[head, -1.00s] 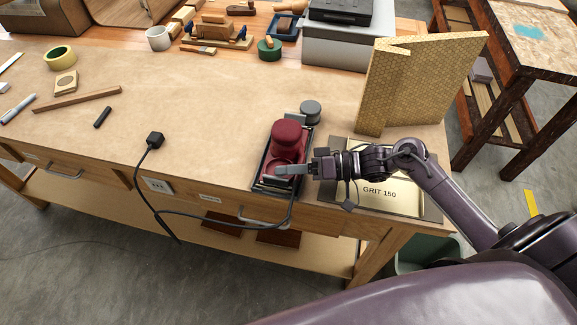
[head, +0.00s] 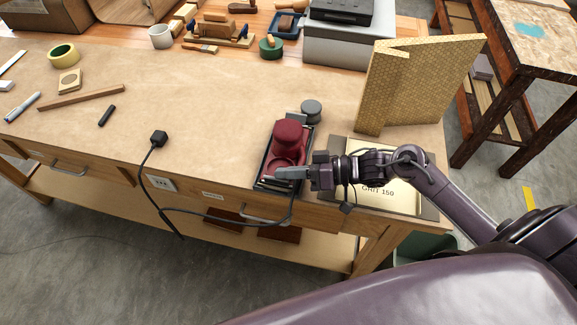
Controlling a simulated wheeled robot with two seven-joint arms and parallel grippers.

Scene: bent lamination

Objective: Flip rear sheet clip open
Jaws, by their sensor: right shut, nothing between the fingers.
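A dark red sheet sander (head: 289,134) sits on a dark tray (head: 262,163) near the front edge of the bench. My right gripper (head: 278,173) comes in from the right, shut and empty, with its fingertips over the near end of the sander. The fingers cover that end, so the clip there cannot be made out, and I cannot tell whether they touch it. A sheet pack marked GRIT 150 (head: 398,200) lies flat under my right forearm. My left gripper is not in view.
The sander's black cord runs to a loose plug (head: 158,138) and hangs over the front edge. A grey round knob-like item (head: 311,108) stands behind the sander. Upright patterned boards (head: 430,85) stand at the back right.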

